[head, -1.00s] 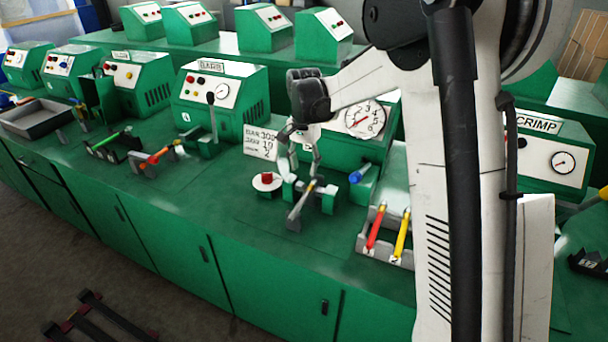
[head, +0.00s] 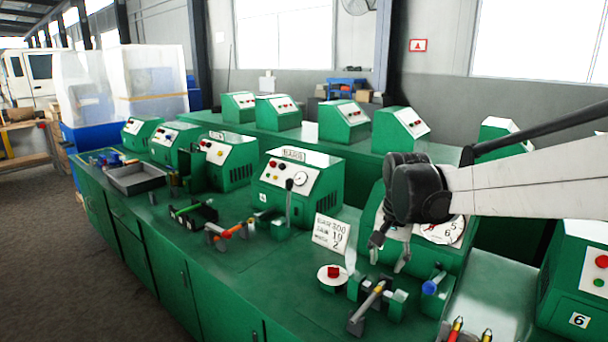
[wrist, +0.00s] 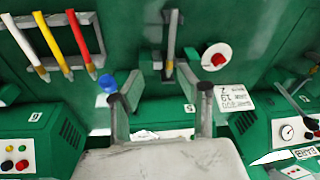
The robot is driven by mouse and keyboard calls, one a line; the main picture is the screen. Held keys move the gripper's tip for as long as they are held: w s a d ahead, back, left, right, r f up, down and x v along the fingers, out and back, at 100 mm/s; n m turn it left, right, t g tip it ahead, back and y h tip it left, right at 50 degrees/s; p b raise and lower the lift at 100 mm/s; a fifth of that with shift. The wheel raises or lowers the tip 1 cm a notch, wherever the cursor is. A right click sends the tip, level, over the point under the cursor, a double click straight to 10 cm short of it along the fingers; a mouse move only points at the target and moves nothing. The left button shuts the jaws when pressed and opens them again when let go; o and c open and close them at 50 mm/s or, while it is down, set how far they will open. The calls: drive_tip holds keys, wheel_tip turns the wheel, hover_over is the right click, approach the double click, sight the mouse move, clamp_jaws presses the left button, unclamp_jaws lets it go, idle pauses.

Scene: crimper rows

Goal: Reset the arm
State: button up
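My gripper (head: 388,258) hangs above the bench at the right of the head view, in front of a green machine with a large dial (head: 442,230). Its two fingers are spread with nothing between them. In the wrist view my gripper (wrist: 158,76) also shows open. Below it is a small green fixture (head: 398,300) with a grey-handled tool (head: 367,309) lying in it; the tool also shows in the wrist view (wrist: 172,35). The fingers look apart from the tool. My pale forearm enters from the right edge and hides part of the dial machine.
A red button on a white disc (head: 333,273), a number card (head: 331,234) and a blue knob (head: 429,287) stand close by. A rack (wrist: 62,45) holds white, red and yellow tools. Green machines line the bench, including one with a lever (head: 290,200). Open air lies above.

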drive_tip(key=s+r+n+t, duration=0.2)
drive_tip(key=s+n+t, duration=0.2)
drive_tip(key=s, duration=1.9)
drive_tip(key=shift+s+n+t, duration=0.3)
drive_tip(key=shift+n+t, duration=0.1)
drive_tip(key=shift+n, duration=0.3)
drive_tip(key=shift+s+f, duration=0.3)
drive_tip(key=shift+s, duration=0.25)
drive_tip(key=shift+c, duration=0.4)
drive_tip(key=shift+s+f, duration=0.1)
